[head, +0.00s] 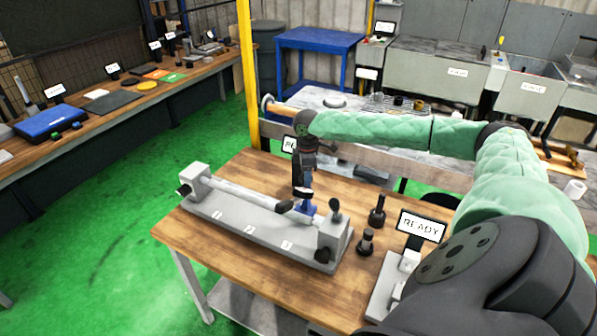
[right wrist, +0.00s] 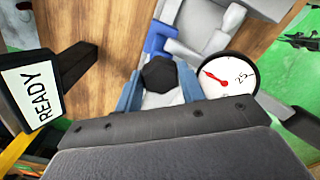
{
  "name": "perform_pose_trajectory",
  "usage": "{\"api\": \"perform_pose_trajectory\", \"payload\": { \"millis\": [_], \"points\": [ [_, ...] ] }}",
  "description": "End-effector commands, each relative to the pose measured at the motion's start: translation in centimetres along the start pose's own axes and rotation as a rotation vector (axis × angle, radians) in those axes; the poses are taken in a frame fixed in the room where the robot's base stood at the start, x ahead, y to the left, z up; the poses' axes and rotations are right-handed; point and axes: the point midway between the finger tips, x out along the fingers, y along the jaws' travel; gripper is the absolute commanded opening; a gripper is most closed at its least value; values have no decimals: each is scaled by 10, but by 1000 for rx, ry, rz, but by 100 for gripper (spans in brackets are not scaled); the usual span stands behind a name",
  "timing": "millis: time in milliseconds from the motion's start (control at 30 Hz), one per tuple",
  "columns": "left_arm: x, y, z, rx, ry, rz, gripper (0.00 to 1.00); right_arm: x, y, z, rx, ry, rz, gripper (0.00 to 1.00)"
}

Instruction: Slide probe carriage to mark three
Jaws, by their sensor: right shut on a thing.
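The grey grinder fixture (head: 230,222) lies on the wooden table, with a pale cylindrical bar (head: 240,193) along it. Small white mark plates (head: 250,230) sit along its front; their numbers are too small to read surely. The blue probe carriage (head: 308,209) is near the fixture's right end, and it shows in the right wrist view (right wrist: 158,38). My right gripper (head: 303,191) reaches down over the carriage. Its fingers (right wrist: 158,90) are shut around the carriage's dark knob (right wrist: 158,72). A round dial (right wrist: 230,75) with a red needle is beside them. My left gripper is out of view.
Two dark upright parts (head: 377,211) (head: 366,242) and a READY sign (head: 422,226) stand right of the fixture. A dark-tipped lever (head: 335,208) rises at the fixture's right end. The table's front left corner is bare.

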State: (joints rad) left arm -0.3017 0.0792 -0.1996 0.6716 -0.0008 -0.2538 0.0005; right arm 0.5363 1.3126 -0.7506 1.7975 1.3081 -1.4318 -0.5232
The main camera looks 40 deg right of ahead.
Motion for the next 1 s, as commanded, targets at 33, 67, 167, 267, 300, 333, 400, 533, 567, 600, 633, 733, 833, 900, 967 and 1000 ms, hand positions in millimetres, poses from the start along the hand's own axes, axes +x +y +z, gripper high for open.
{"api": "perform_pose_trajectory", "payload": {
  "millis": [33, 67, 167, 267, 300, 333, 400, 533, 567, 600, 633, 733, 833, 900, 967, 1000],
  "points": [
    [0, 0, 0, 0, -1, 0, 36, -4, 1, 2, 2, 2, 4, 0],
    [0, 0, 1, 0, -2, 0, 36, -4, 1, 2, 2, 2, 4, 0],
    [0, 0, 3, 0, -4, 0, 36, -4, 0, 3, 2, 2, 4, 0],
    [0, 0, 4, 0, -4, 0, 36, -3, 0, 3, 2, 2, 4, 0],
    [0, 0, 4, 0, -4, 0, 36, -3, 0, 3, 2, 2, 4, 0],
    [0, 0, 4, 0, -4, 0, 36, -3, 0, 3, 2, 2, 4, 0],
    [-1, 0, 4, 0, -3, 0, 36, -3, 0, 3, 2, 2, 4, 0],
    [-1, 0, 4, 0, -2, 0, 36, -3, 0, 3, 2, 2, 4, 48],
    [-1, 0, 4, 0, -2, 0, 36, -3, 0, 3, 2, 2, 3, 48],
    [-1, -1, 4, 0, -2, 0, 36, -2, 0, 3, 1, 1, 3, 48],
    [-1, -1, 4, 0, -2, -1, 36, -2, 0, 3, 1, 1, 3, 48],
    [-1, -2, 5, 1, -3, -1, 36, -1, 0, 3, 1, 1, 2, 48],
    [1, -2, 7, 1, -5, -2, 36, -3, 0, 2, 1, 1, 2, 48],
    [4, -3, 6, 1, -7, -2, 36, -7, 0, 2, 0, 2, 3, 48],
    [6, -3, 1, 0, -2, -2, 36, -12, 0, 2, 0, 2, 4, 48],
    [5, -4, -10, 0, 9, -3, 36, -17, 0, 2, 0, 2, 4, 48]
  ]
}}
